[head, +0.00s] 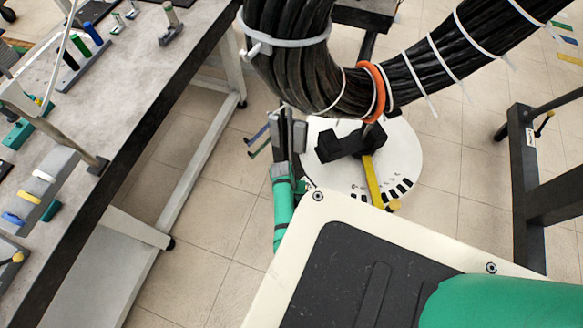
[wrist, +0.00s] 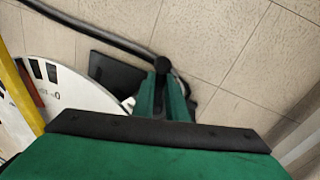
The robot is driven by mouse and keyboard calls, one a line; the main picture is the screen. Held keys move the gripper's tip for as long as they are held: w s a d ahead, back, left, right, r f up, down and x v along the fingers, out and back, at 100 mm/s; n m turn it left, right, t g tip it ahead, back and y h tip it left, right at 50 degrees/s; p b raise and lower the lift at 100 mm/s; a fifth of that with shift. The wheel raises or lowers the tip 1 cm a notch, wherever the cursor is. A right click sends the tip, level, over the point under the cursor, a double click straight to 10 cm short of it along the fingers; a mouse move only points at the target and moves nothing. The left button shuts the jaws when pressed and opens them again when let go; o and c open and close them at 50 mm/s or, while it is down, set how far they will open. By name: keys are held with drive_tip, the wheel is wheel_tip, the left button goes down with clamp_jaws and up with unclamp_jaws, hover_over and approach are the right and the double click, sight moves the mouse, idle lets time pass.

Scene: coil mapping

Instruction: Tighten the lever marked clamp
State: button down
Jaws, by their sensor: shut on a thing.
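In the wrist view, my gripper (wrist: 162,82) is shut, its green fingers around a dark lever with a round black knob (wrist: 162,65). No "clamp" marking is readable on it. In the head view my gripper (head: 289,135) is small and partly screened, left of a white disc (head: 403,150) with black marks. The disc also shows at the left of the wrist view (wrist: 85,95). A black block (head: 342,146) and a yellow bar (head: 373,182) lie over the disc. The lever's lower part is hidden by my fingers.
A thick black cable bundle (head: 290,50) with white ties and one orange band hangs above the disc. A grey workbench (head: 130,75) with coloured fittings stands at the left. A dark metal frame (head: 530,190) stands at the right.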

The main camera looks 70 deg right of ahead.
idle(0.3)
drive_tip(key=c, duration=1.8)
unclamp_jaws()
drive_tip(key=shift+o, duration=0.2)
drive_tip(key=shift+r, duration=0.1)
wheel_tip(320, 180, up, 10)
drive_tip(key=w, duration=0.2)
drive_tip(key=shift+a+r, duration=0.2)
drive_tip(key=shift+a, duration=0.15)
